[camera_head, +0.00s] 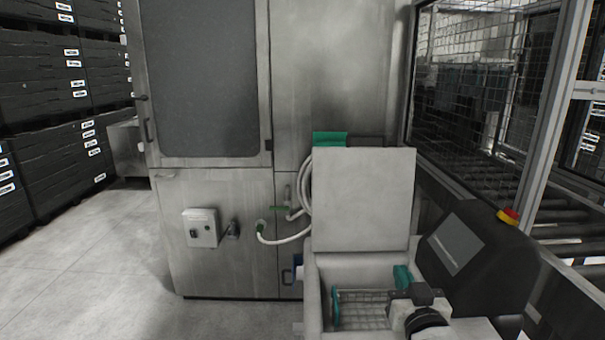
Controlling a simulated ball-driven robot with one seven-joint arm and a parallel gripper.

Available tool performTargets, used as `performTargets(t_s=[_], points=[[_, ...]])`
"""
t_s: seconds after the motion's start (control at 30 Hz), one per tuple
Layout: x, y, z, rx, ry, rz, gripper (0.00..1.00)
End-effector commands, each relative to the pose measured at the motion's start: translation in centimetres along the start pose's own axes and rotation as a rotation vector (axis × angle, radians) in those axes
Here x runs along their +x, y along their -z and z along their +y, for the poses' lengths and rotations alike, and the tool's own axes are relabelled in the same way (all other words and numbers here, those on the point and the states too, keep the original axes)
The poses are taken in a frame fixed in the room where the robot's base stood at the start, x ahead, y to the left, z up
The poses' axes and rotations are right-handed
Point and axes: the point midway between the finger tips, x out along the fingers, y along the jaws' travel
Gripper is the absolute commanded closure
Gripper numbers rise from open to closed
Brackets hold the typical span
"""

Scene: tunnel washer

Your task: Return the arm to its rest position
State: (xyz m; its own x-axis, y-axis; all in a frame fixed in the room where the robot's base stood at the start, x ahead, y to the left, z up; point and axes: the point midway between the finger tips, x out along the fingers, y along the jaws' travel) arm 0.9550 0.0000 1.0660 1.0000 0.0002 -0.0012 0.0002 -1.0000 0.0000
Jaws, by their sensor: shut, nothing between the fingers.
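My arm shows at the lower right as a white link with black parts. Its end, my gripper (400,293), is small and dark and lies over the open steel basin (318,308) of the washer. The gripper looks shut with nothing held, though its fingertips are hard to make out. A wire basket (362,308) with teal ends is inside the basin, below and to the left of the gripper. I cannot tell if they touch. The basin's square lid (364,200) stands upright behind it.
A tall steel cabinet (225,225) with a hose (285,240) stands behind. A dark control console (480,260) with a red-and-yellow stop button (508,216) is right of my arm, near a mesh fence (470,90). Black crates (60,165) are stacked left. Floor (90,270) is clear.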

Motion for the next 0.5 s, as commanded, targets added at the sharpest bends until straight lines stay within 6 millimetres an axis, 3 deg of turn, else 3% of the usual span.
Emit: performTargets(t_s=[0.3,0.5], points=[[-2.3,-4.3,1.8,-0.005,-0.033,-0.137,1.0],[-5.1,-8.4,3.4,-0.011,-0.06,-0.277,1.0]])
